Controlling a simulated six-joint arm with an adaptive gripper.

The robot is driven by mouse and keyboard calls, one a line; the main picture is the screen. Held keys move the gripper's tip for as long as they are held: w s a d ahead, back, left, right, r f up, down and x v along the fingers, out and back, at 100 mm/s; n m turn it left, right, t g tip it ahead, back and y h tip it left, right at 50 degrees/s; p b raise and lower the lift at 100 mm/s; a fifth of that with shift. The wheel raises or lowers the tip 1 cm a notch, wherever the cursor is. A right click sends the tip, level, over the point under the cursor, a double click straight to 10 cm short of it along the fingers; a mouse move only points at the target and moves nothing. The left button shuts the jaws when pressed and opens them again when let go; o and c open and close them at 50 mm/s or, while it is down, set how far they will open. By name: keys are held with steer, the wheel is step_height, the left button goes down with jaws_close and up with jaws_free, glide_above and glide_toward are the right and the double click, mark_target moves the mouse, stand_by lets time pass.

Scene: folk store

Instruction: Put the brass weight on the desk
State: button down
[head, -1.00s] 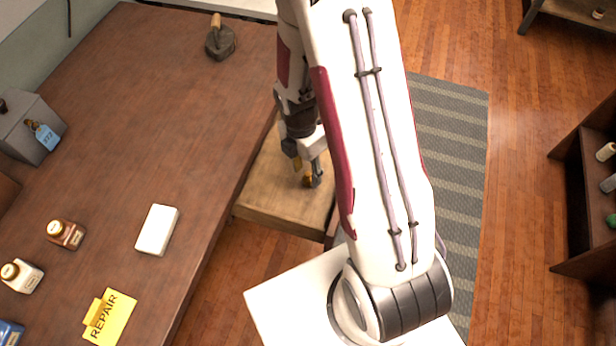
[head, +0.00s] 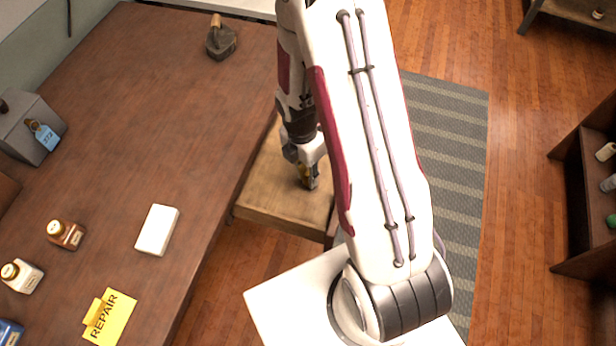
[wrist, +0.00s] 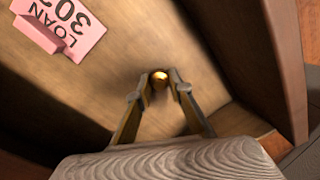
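The brass weight (wrist: 159,79) shows as a small shiny rounded top between my fingertips in the wrist view. My gripper (head: 309,184) points down over the low wooden surface beside the desk, and it also shows in the wrist view (wrist: 158,84). Its two fingers stand on either side of the weight, closed in on it. In the head view the fingers mostly hide the weight. The weight is at or very near the low wooden surface (head: 270,195). The desk (head: 130,110) is the large dark brown top on the left.
On the desk are a white block (head: 157,230), a yellow REPAIR sign (head: 110,316), small bottles (head: 66,234), a grey box (head: 30,125) and an old iron (head: 220,40). A pink LOAN tag (wrist: 65,25) lies on the low surface. The desk's middle is clear.

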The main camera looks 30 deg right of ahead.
steer(key=shift+r, duration=0.15)
stand_by(0.3)
steer(key=shift+r, duration=4.85)
steer(key=shift+m, duration=0.3)
